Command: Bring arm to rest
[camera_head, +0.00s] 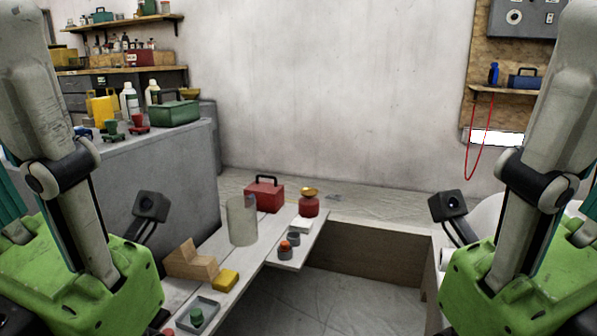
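My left arm (55,130) comes in at the left edge, its upper link pale grey above a bright green housing. My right arm (545,130) comes in at the right edge in much the same folded pose. A small dark camera-like part stands beside each green housing, at the inner side. Both arms are raised close to the head camera. The fingers of both grippers lie outside the picture, so what they hold does not show.
A low pale bench (238,262) holds a red toolbox (264,195), a clear cylinder (241,220), wooden blocks (190,262), a yellow block (225,280) and a grey tray (184,316). A grey counter (165,170) stands at the left. Open floor (330,305) shows in the lower middle.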

